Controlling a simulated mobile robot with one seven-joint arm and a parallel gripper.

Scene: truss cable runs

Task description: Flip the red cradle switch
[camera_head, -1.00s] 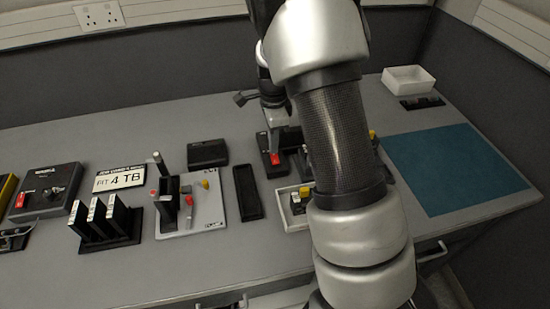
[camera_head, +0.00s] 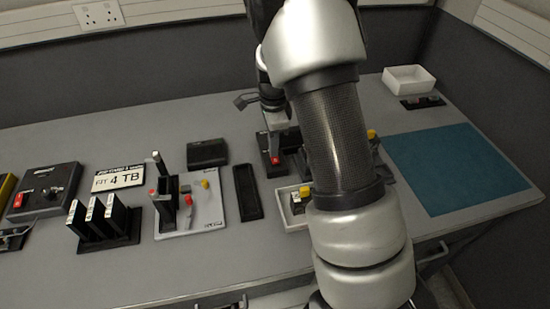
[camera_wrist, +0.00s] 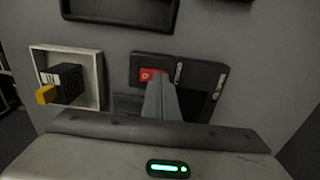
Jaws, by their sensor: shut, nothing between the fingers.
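The red switch (camera_wrist: 152,75) sits on a black cradle (camera_wrist: 196,82) on the bench. In the wrist view my gripper (camera_wrist: 158,82) is shut, with its fingertips at the red switch, covering its lower part. I cannot tell for sure whether they touch it. In the head view the red switch (camera_head: 275,160) shows just below the fingertips of my gripper (camera_head: 272,152). My forearm hides the right side of the cradle there.
A pale tray (camera_head: 295,208) holding a black and yellow part lies in front of the cradle. A narrow black tray (camera_head: 247,192) and a board with levers (camera_head: 205,205) lie to the left. A teal mat (camera_head: 455,170) lies clear at the right.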

